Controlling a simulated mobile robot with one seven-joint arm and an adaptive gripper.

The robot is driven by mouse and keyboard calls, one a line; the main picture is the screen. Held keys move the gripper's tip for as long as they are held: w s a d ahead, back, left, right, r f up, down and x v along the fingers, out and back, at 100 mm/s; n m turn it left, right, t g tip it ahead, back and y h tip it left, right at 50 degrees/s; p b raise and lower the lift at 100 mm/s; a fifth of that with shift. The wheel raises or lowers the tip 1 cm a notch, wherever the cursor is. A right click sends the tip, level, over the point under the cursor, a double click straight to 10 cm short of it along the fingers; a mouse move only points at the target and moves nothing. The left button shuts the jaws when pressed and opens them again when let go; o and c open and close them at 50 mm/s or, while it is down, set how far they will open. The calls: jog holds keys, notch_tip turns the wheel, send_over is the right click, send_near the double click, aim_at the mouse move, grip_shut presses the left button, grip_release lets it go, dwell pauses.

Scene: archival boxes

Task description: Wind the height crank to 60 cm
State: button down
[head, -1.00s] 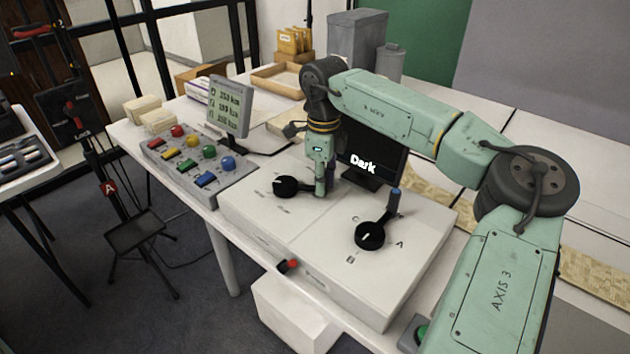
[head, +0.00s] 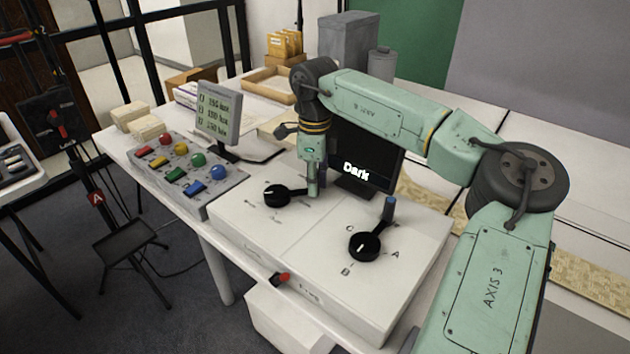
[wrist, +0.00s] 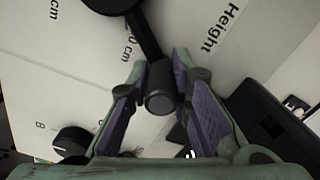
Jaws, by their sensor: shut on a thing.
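The height crank (head: 277,195) is a black round hub with a short arm on the left part of the white control box. In the head view its arm points right, toward my gripper (head: 312,192). In the wrist view the crank arm (wrist: 146,38) runs down from the hub to a dark round handle (wrist: 158,103). My gripper (wrist: 160,108) is shut on that handle, with a purple-padded finger on each side. "Height" is printed beside the crank, and part of a cm mark shows. The crank's exact setting is not readable.
A second black crank (head: 364,246) with a blue-grey handle stands to the right, with letters around it. A dark screen (head: 366,155) reading "Dark" stands behind the box. A button panel (head: 182,175) and a small display (head: 218,113) stand to the left.

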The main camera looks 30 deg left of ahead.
jog(key=shift+w, duration=0.15)
jog(key=c, duration=1.5)
grip_release()
jog(key=shift+o, duration=0.2)
notch_tip(320, 180, up, 12)
